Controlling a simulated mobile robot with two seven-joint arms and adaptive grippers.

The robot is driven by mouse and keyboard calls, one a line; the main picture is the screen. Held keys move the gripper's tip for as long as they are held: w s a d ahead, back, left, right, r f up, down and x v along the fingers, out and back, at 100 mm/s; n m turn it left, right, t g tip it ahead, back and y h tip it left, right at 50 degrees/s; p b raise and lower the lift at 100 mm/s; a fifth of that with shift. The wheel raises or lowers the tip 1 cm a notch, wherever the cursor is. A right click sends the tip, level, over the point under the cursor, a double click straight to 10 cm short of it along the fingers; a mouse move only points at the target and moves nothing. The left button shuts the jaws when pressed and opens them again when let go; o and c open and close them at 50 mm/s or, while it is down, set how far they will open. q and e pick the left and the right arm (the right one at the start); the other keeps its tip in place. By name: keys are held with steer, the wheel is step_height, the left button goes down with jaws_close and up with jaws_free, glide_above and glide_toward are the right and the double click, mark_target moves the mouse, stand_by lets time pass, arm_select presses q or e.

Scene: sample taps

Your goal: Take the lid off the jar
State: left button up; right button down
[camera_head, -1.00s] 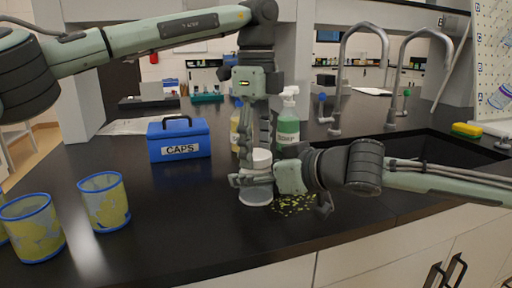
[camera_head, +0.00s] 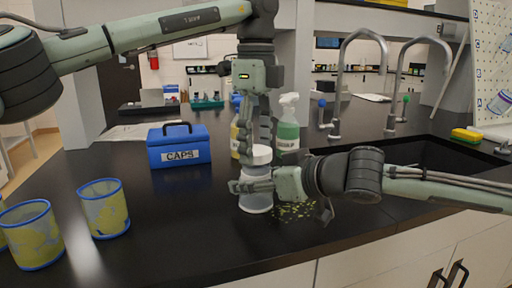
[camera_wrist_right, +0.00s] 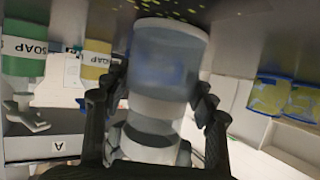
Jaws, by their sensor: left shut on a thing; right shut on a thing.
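The jar (camera_head: 256,203) is a clear, upright cylinder at the middle of the black counter. Its white lid (camera_head: 262,154) is above the jar body; whether a gap separates them is hard to tell. My left gripper (camera_head: 259,143) points down from above, shut on the lid. My right gripper (camera_head: 252,186) comes in from the right, shut around the jar body. In the right wrist view the picture is inverted: the jar (camera_wrist_right: 168,62) stands between the dark fingers of my right gripper (camera_wrist_right: 163,98), with the white lid (camera_wrist_right: 150,145) lower in the picture.
A blue CAPS box (camera_head: 180,150) stands left of the jar. Yellow-patterned blue-rimmed cups (camera_head: 104,208) stand at the front left. A green soap bottle (camera_head: 288,130) is behind the jar, and yellow-green bits (camera_head: 293,212) lie beside it. A sink (camera_head: 420,152) is at the right.

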mark_target(256, 150)
arm_select(q)
steer(key=shift+r, duration=2)
arm_select(e)
steer(key=shift+c, duration=2.2)
jaws_free()
